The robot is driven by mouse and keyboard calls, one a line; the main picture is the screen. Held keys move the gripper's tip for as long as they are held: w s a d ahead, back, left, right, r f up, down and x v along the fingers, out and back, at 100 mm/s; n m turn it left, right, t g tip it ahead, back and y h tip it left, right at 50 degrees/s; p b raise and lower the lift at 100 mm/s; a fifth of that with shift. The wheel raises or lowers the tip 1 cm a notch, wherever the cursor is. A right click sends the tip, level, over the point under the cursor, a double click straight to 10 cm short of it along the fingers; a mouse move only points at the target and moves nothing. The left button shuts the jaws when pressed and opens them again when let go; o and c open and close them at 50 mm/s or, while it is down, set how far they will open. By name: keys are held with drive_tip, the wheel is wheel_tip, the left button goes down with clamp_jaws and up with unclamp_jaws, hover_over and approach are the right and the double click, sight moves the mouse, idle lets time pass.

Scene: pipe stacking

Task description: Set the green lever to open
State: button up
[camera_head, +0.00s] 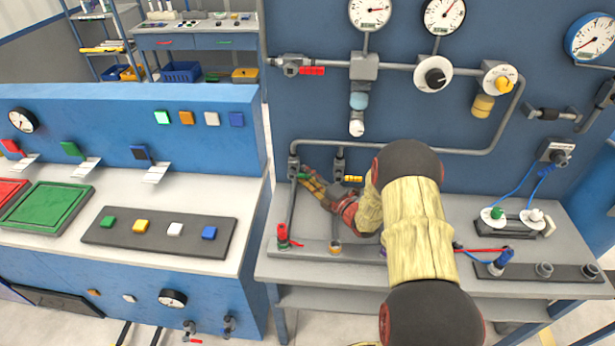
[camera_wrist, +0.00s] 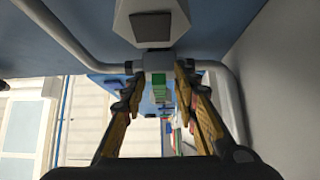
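The green lever (camera_head: 302,176) is a small green handle on a valve at the lower left of the wall pipe in the head view. My gripper (camera_head: 311,181) reaches to it from the right, and its fingers partly hide the lever. In the wrist view the green lever (camera_wrist: 158,88) shows between the two fingers of my gripper (camera_wrist: 158,72). The fingers stand apart, with visible gaps on both sides of the green handle. Contact with it cannot be made out.
A yellow-handled valve (camera_head: 352,179) sits just right of the green one. A red-handled valve (camera_head: 287,240) stands on the bench (camera_head: 268,267) below. The grey pipe (camera_head: 400,148) runs above. My arm covers the bench's middle.

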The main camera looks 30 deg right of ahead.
drive_tip(key=shift+c, duration=1)
clamp_jaws()
